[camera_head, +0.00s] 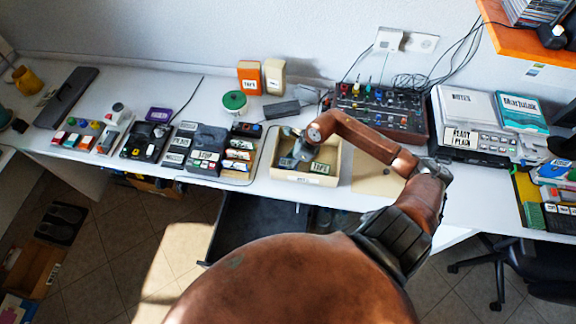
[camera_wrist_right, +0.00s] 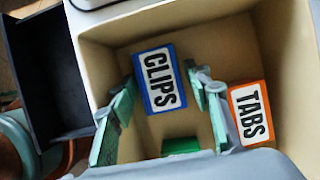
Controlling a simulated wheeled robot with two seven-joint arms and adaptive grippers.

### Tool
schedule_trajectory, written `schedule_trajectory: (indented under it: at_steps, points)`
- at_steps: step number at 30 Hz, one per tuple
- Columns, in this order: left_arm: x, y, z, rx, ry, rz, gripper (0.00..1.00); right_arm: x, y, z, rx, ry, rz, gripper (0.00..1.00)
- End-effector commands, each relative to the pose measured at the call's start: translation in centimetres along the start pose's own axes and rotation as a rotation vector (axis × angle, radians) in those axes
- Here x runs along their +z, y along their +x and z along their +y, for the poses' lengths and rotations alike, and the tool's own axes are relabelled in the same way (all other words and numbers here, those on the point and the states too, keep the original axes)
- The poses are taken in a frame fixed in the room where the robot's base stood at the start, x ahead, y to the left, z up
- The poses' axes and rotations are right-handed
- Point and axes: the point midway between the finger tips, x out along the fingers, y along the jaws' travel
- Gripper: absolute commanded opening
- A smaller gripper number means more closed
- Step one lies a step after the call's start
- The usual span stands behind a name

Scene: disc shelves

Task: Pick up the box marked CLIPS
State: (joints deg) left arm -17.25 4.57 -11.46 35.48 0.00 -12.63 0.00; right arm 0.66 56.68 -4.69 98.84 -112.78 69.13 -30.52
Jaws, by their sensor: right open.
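The CLIPS box (camera_wrist_right: 160,80) is blue with a white label and lies in the light wooden tray (camera_wrist_right: 200,37) in the right wrist view. My right gripper (camera_wrist_right: 158,88) is open, with one green-padded finger on each side of the CLIPS box. I cannot tell whether the fingers touch it. In the head view my right gripper (camera_head: 293,160) reaches down into the tray (camera_head: 303,180), and I cannot make out the CLIPS box there. My left gripper is not in view.
An orange TABS box (camera_wrist_right: 250,113) lies just right of the right finger. A green box (camera_wrist_right: 180,146) is partly hidden near the gripper's palm. A mixer (camera_head: 380,112) stands behind the tray, and a dark open drawer (camera_head: 245,225) is below the counter.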

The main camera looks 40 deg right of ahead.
Motion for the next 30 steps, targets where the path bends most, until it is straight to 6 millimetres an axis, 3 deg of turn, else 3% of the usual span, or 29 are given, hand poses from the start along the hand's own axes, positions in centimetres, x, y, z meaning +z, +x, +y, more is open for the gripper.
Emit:
schedule_trajectory:
  at_steps: [3,11,25,30]
  points:
    - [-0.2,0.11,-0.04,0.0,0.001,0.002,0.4,0.1,1.05,0.03,0.001,-0.002,0.0,0.45]
    - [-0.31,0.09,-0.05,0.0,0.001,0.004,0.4,0.1,1.19,0.02,0.0,-0.003,0.0,0.44]
    - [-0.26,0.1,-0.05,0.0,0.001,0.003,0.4,0.09,1.17,0.02,0.0,-0.002,0.0,0.12]
    - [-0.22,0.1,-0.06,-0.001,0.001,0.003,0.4,0.11,1.15,0.02,0.0,-0.003,-0.001,0.11]
